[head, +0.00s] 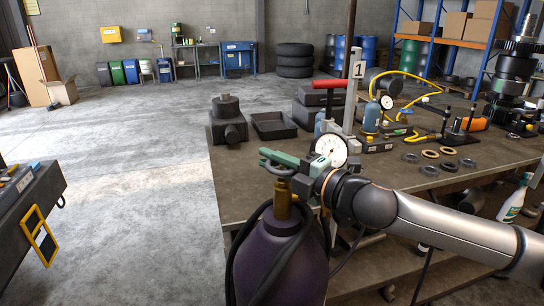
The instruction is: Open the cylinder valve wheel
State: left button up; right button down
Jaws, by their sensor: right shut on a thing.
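A purple gas cylinder (278,262) stands at the bottom middle in front of the workbench, with a brass valve (282,200) on top. The dark valve wheel (279,171) sits at the top of this valve, partly hidden by my gripper. My right gripper (272,160), with green fingers, comes in from the right and is shut on the wheel. My left gripper is not in view.
A round white gauge (331,150) is close behind my right gripper. The workbench (240,178) behind holds a dark housing (227,122), a tray (273,125), a red-handled tool (329,84) and several rings. A dark cart (30,210) stands at left; the floor between is clear.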

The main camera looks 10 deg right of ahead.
jog(key=c, duration=0.8)
grip_release()
jog(key=shift+c, duration=0.2)
jog(key=b+v, duration=0.3)
jog(key=v, duration=0.9)
jog(key=shift+s+d, duration=0.15)
jog(key=shift+s, duration=0.05)
